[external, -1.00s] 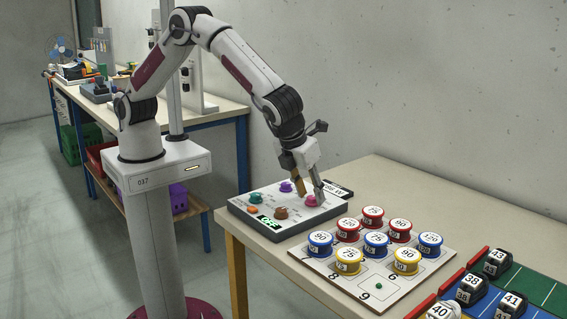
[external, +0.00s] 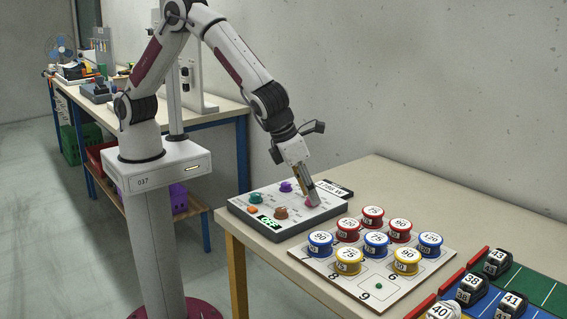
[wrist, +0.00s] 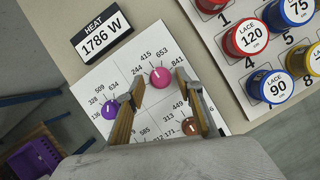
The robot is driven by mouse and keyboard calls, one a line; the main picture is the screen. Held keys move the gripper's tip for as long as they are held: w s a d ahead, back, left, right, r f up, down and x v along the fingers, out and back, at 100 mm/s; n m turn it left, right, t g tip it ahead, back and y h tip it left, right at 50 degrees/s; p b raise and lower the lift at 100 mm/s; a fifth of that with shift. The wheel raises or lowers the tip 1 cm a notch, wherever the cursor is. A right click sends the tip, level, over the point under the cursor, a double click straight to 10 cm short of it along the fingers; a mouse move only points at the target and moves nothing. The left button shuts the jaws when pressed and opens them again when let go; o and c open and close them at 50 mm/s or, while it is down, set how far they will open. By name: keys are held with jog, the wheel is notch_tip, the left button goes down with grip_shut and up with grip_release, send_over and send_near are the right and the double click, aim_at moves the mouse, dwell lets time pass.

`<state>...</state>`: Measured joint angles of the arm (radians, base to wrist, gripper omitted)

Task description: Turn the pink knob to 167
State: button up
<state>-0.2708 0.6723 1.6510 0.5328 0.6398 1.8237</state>
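The pink knob (external: 311,203) is at the right of the grey control box (external: 250,228), partly hidden by my gripper in the external view. In the wrist view the pink knob (wrist: 160,77) sits on the white panel, with the numbers 244, 415, 653 and 841 around it. Its pointer setting is too small to read. My gripper (wrist: 164,92) is open, its two fingers apart, with the pink knob showing between and just beyond the tips. In the external view my gripper (external: 312,197) is down at the knob; I cannot tell whether it touches.
A purple knob (wrist: 109,109) and a brown knob (wrist: 191,127) are near the fingers. Teal (external: 255,198) and orange (external: 252,210) knobs are at the box's left. A sign (wrist: 104,37) reads HEAT 1786 W. A board (external: 315,262) of lace spools stands to the right.

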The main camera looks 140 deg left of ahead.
jog(key=shift+s+m, duration=0.1)
jog(key=shift+m, duration=0.6)
jog(key=shift+r+t, duration=0.3)
jog(key=shift+r, duration=0.05)
jog(key=shift+s+d+r+n+g+h, duration=0.1)
jog(key=shift+s+d+r+n+g, duration=0.05)
jog(key=shift+s+d+r+n, duration=0.65)
jog(key=shift+s+d+r+n+g+h, duration=0.1)
jog(key=shift+s+d+r+n+g, duration=0.1)
jog(key=shift+s+d+r+n, duration=0.55)
jog(key=shift+s+d+r+n+g+h, duration=0.15)
jog(key=shift+s+d+r+n, duration=0.25)
jog(key=shift+r+n, duration=0.7)
jog(key=shift+s+d+f+n, duration=0.1)
jog(key=shift+s+f+n, duration=0.25)
jog(key=shift+s+n, duration=0.3)
jog(key=shift+s+d+n+h, duration=0.25)
jog(key=shift+s+d+n, duration=0.25)
jog(key=shift+n, duration=0.4)
jog(key=s+d+r+n, duration=0.4)
jog(key=s+d+n, duration=0.1)
jog(key=s+n, duration=0.1)
jog(key=s+d+r+n+h, duration=0.1)
jog(key=s+d+r+n, duration=0.4)
jog(key=s, duration=0.4)
jog(key=shift+s+d+r+n+h, duration=0.2)
jog(key=shift+d+n+h, duration=0.15)
jog(key=shift+n, duration=0.55)
